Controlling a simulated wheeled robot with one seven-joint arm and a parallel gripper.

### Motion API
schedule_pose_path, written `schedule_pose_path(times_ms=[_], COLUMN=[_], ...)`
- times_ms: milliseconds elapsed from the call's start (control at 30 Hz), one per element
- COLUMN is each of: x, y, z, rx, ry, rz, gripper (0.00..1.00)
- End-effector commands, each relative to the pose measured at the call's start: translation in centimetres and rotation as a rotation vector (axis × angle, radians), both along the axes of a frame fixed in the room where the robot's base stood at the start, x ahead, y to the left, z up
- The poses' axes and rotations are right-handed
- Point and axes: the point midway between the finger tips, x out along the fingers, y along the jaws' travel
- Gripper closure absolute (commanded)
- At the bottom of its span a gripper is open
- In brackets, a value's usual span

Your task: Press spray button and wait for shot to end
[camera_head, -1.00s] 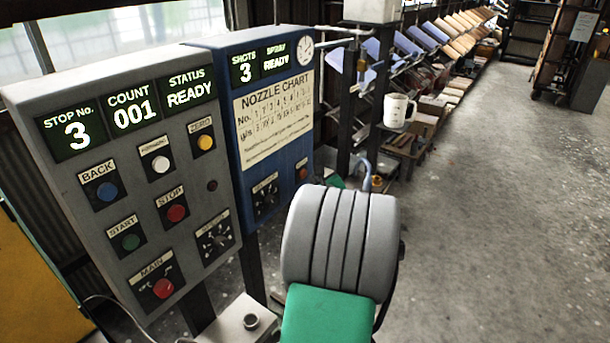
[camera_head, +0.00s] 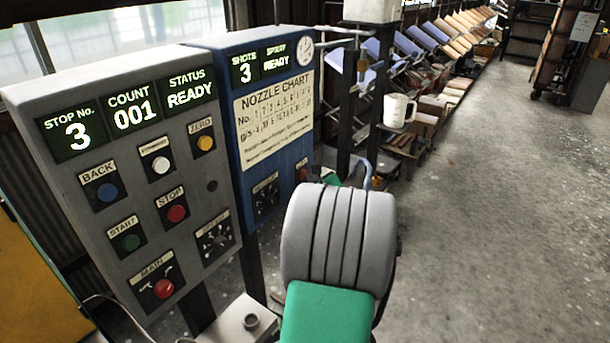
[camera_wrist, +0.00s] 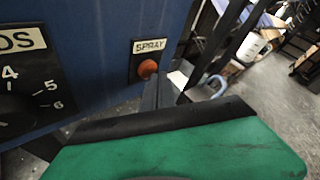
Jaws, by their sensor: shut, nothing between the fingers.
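The blue spray box (camera_head: 222,75) stands beside the grey control panel. Its display reads SHOTS 3 and SPRAY READY. In the wrist view the orange-red spray button (camera_wrist: 148,69) sits under a SPRAY label on the blue face (camera_wrist: 90,40). My gripper (camera_wrist: 158,82) is shut and empty, with its dark fingertips just below and right of the button in the picture. I cannot tell whether they touch it. In the head view my own arm hides most of the gripper, and the button (camera_head: 302,174) shows only in part.
The grey panel (camera_head: 120,180) carries several buttons and reads STOP No. 3, COUNT 001, STATUS READY. A dial (camera_wrist: 20,95) is left of the spray button.

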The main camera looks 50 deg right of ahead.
Motion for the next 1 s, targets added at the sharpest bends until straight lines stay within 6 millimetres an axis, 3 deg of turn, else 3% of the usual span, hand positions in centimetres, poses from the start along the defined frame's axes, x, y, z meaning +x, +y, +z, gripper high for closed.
schedule_pose_path(times_ms=[1000], x=[1.0], y=[0.1], z=[0.0], rx=[0.000], ry=[0.001], rz=[0.001], gripper=[1.00])
